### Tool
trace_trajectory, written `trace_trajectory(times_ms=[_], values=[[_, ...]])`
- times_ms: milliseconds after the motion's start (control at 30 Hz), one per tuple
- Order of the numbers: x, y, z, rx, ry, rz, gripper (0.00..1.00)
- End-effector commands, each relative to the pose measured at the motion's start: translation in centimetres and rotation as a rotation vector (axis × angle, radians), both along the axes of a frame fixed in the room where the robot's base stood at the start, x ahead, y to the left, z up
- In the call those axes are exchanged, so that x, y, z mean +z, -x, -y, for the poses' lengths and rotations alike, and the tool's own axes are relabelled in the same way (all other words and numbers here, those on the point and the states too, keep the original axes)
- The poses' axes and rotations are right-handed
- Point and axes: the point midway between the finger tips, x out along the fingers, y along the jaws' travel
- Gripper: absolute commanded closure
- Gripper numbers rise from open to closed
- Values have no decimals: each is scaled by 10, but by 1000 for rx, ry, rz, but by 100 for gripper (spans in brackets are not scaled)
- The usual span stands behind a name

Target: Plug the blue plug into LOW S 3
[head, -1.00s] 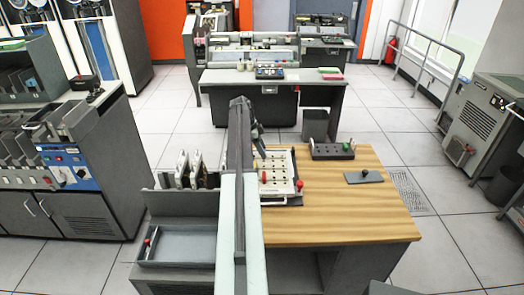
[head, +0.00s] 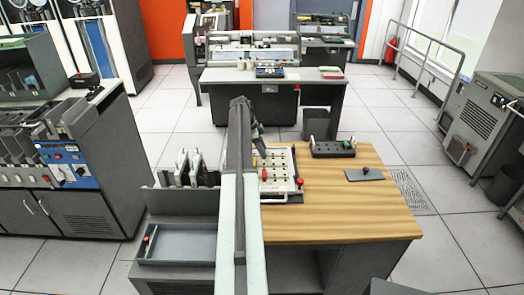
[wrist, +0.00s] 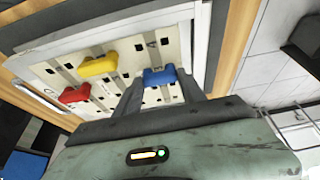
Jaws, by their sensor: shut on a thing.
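The white plugboard panel (head: 283,160) lies on the wooden desk top, partly hidden behind my arm in the head view. In the wrist view the panel (wrist: 135,50) shows rows of dark square holes. The blue plug (wrist: 160,76) is between the fingers of my gripper (wrist: 162,82), which is shut on it over the panel. I cannot tell whether the plug touches the panel, and LOW S 3 cannot be read. A yellow plug (wrist: 98,66) and a red plug (wrist: 74,95) sit on the panel to the left of the blue one.
A dark block with coloured knobs (head: 333,149) and a grey plate with a knob (head: 365,174) lie on the desk (head: 350,215). A grey tray (head: 180,245) and upright holders stand left of my arm. The desk's right front is clear.

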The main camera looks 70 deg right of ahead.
Motion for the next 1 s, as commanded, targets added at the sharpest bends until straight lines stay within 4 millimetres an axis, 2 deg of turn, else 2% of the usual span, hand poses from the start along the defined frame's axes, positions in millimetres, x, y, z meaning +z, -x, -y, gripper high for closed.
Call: trace_trajectory(times_ms=[100, 133, 200, 500, 633, 1000], values=[[-1, 1, -1, -3, -5, 1, 82], [-1, 1, -1, -3, -5, 1, 44], [-1, 1, -1, -3, -5, 1, 27], [0, 0, -1, -2, -3, 1, 27], [8, -1, -2, -1, -3, 1, 27], [68, -22, -10, -2, -4, 0, 27]])
